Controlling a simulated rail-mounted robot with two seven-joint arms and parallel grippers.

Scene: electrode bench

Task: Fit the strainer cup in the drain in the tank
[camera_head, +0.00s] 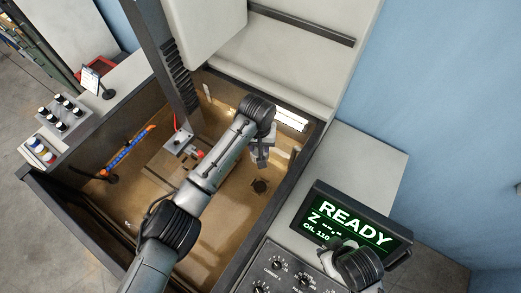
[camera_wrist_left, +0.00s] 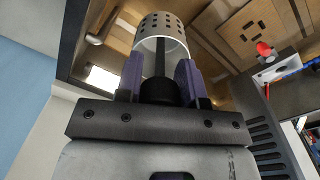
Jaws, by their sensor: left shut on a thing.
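The strainer cup (camera_wrist_left: 160,25) is a pale, perforated cylinder with a dark central stem. My left gripper (camera_wrist_left: 160,78) is shut on the stem with its purple fingers, and the cup stands out beyond the fingertips. In the head view my left gripper (camera_head: 262,152) hangs inside the tank (camera_head: 215,240), near its right wall. The drain (camera_head: 260,186) shows as a dark patch in the tank floor, just below the gripper in the picture. The cup appears apart from the drain, but its height above the floor is hard to judge.
A fixture with a red knob (camera_wrist_left: 264,49) stands beside a plate with dark square holes (camera_wrist_left: 256,30). A blue-and-orange hose (camera_head: 128,150) runs along the tank's left wall. The READY display (camera_head: 350,222) stands outside to the right. The tank floor around the drain looks clear.

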